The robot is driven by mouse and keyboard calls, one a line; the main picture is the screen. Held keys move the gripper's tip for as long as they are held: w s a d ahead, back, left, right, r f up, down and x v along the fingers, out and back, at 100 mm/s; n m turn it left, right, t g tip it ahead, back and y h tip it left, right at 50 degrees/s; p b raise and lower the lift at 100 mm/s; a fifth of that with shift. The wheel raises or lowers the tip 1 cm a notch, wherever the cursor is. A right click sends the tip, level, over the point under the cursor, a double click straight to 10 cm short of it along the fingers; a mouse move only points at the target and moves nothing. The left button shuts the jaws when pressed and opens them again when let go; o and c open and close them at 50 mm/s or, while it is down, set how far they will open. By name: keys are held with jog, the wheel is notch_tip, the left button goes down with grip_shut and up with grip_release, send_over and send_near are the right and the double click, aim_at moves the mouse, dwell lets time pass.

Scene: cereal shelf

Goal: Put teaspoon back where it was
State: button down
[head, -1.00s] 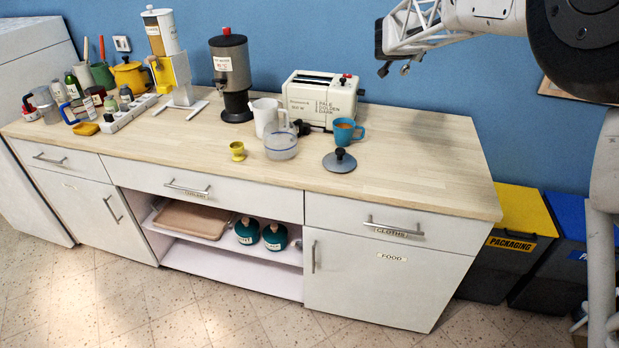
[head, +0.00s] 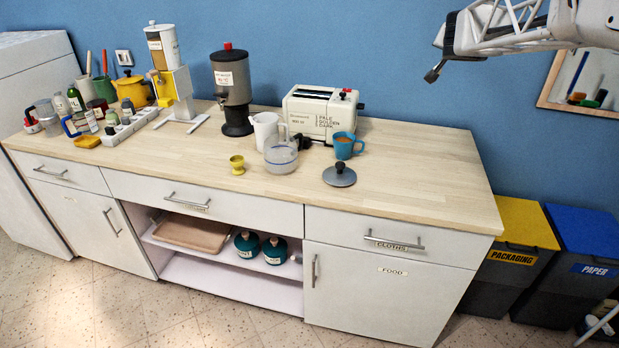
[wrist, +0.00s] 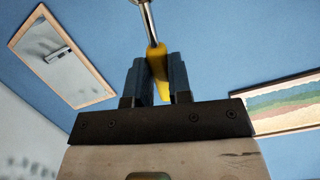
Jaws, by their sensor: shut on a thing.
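The teaspoon, with a yellow handle (wrist: 157,60) and a thin metal shaft, shows in the wrist view. My gripper (wrist: 158,72) is shut on the yellow handle. The shaft points up out of the picture, so the spoon's bowl is hidden. In the head view my gripper (head: 435,73) is high in front of the blue wall, above the counter's right part and clear of it. The spoon cannot be made out clearly there.
The counter (head: 420,170) is bare at right. A blue mug (head: 345,146), dark lid (head: 340,175), glass bowl (head: 280,157), yellow egg cup (head: 237,165), white jug (head: 264,130) and toaster (head: 318,110) stand mid-counter. The drawers (head: 391,240) below are shut. Bins (head: 520,225) stand at right.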

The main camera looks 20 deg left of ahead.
jog(key=s+a+f+n+g+y, duration=0.9)
jog(key=s+a+f+n+y, duration=0.4)
jog(key=s+a+f, duration=1.3)
notch_tip(320, 180, down, 2)
jog(key=shift+s+f+n+g+y, duration=0.1)
jog(key=shift+s+n+g+y, duration=0.3)
jog(key=shift+s, duration=0.8)
jog(key=w+a, duration=0.3)
jog(key=w, duration=0.4)
jog(key=w+a+f, duration=0.1)
jog(key=w+a, duration=0.3)
jog(key=w, duration=0.3)
jog(key=shift+w+a+f, duration=0.15)
jog(key=shift+f, duration=0.05)
jog(key=shift+f, duration=1.8)
